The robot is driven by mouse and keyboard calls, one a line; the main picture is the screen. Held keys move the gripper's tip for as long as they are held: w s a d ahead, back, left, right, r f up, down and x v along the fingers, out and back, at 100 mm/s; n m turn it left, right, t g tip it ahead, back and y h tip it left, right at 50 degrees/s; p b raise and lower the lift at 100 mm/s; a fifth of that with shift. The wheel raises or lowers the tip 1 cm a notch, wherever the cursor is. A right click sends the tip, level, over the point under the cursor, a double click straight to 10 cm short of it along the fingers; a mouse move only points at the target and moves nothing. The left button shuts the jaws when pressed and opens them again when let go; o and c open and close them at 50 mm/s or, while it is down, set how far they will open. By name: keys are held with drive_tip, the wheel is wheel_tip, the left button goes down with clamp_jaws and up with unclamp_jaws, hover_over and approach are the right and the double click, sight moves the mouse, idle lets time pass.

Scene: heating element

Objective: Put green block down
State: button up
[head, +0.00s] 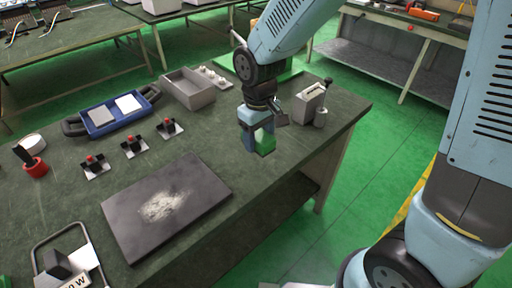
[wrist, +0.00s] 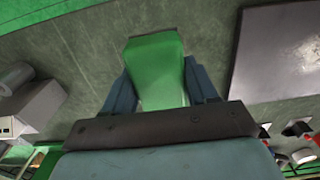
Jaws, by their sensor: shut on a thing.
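The green block (head: 265,141) is in my gripper (head: 258,144), over the right part of the dark green workbench (head: 232,128) in the head view. In the wrist view the green block (wrist: 158,70) sits between the two blue-grey fingers of my gripper (wrist: 158,88), which is shut on it. The bench top (wrist: 85,55) lies beyond the block there. The head view does not clearly show how much gap there is between block and bench. The block's far side is hidden.
A dark plate (head: 165,207) with whitish powder lies left of my gripper. A grey open bin (head: 188,92), a blue tray (head: 99,118) and small red-topped pieces stand farther left. Bare bench surrounds my gripper.

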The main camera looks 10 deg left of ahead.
hover_over(256, 156)
wheel_tip(256, 156, down, 4)
drive_tip(key=shift+w+f, duration=0.1)
drive_tip(key=shift+f, duration=0.15)
drive_tip(key=shift+w+f, duration=0.15)
drive_tip(key=shift+f, duration=1.45)
drive_tip(key=shift+f, duration=0.15)
drive_tip(key=shift+f, duration=0.15)
drive_tip(key=o, duration=0.9)
drive_tip(key=shift+s+d+f, duration=0.1)
drive_tip(key=shift+s+f, duration=0.05)
drive_tip(key=shift+s, duration=0.1)
drive_tip(key=shift+c, duration=0.2)
drive_tip(key=shift+o, duration=0.7)
drive_tip(key=shift+r, duration=0.25)
drive_tip(key=r, duration=1.2)
drive_tip(key=shift+w+r, duration=0.2)
drive_tip(key=shift+w, duration=0.05)
